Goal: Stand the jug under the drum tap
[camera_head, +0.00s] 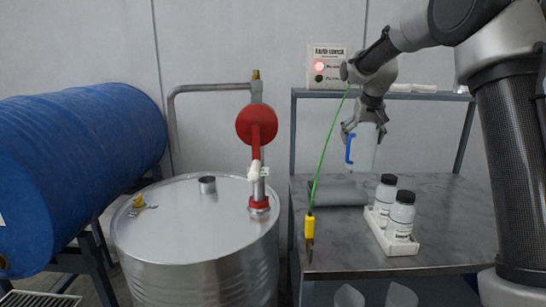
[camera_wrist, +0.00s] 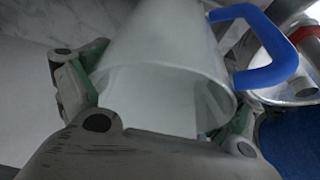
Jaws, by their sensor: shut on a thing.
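A whitish, translucent jug (camera_head: 361,153) with a blue handle (camera_head: 349,148) is held in the air above the steel table. My gripper (camera_head: 364,130) is shut on the jug from above, a finger on each side. In the wrist view the jug (camera_wrist: 165,50) fills the middle between the fingers, its blue handle (camera_wrist: 262,50) to the right. A blue drum (camera_head: 85,150) lies on its side on a dark stand at the far left. I cannot make out a tap on it; its near end is cut off by the picture edge.
A steel drum (camera_head: 185,225) with a red hand pump (camera_head: 257,125) stands between the blue drum and the table (camera_head: 450,215). Two bottles (camera_head: 400,215) sit in a white tray on the table. A green cord hangs near the table's left edge. A grating (camera_head: 40,299) shows at bottom left.

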